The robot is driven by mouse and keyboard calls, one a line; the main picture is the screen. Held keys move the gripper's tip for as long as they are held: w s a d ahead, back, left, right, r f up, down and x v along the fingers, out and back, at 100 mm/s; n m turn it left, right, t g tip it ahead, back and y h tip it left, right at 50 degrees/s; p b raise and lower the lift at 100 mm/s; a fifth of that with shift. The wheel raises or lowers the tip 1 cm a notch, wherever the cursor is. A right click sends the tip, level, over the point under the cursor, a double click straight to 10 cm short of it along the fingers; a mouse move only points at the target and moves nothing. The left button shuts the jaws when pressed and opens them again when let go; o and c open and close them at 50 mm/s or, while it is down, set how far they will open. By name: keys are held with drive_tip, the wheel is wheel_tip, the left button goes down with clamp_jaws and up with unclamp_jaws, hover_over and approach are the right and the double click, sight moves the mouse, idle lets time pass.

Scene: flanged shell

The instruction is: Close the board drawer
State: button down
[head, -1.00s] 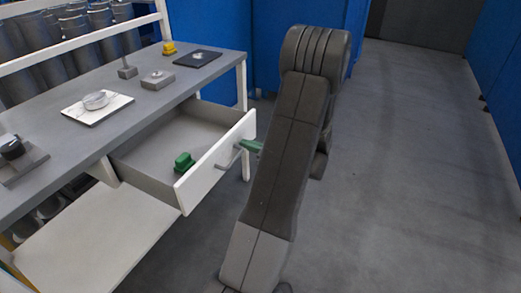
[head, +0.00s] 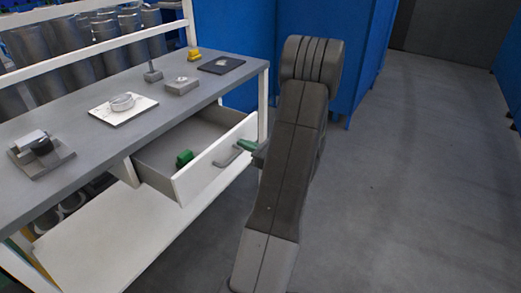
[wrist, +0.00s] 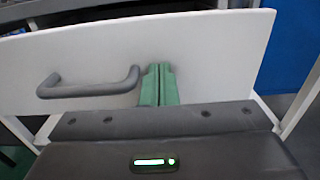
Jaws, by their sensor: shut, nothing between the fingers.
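The board drawer (head: 215,165) hangs partly open under the grey worktop, with its white front facing right. Its grey bar handle (head: 228,156) shows in the head view, and in the wrist view the handle (wrist: 90,87) is left of my gripper. A green object (head: 184,158) lies inside the drawer near the front. My gripper (head: 246,145) has green fingers that are shut and empty. In the wrist view the fingertips (wrist: 158,68) are against or very close to the white drawer front (wrist: 200,50), right of the handle; contact itself is hard to tell.
The worktop (head: 75,135) holds a white plate with a ring (head: 122,103), a grey block (head: 182,86), a dark pad (head: 221,65), a yellow piece (head: 194,55) and a clamp-like fixture (head: 40,150). A lower white shelf (head: 120,235) is beneath. Open floor (head: 420,180) lies right.

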hover_over(209, 141)
drive_tip(key=shift+s+b, duration=0.2)
drive_tip(key=shift+b, duration=0.25)
drive_tip(key=shift+w+a+r, duration=0.1)
drive_tip(key=shift+r, duration=0.1)
drive_tip(key=shift+d, duration=0.35)
drive_tip(key=v, duration=1.3)
drive_tip(key=shift+s+d+f, duration=0.2)
drive_tip(key=shift+s+f, duration=0.05)
drive_tip(key=shift+s, duration=0.2)
drive_tip(key=x, duration=1.4)
drive_tip(key=shift+w+r, duration=0.1)
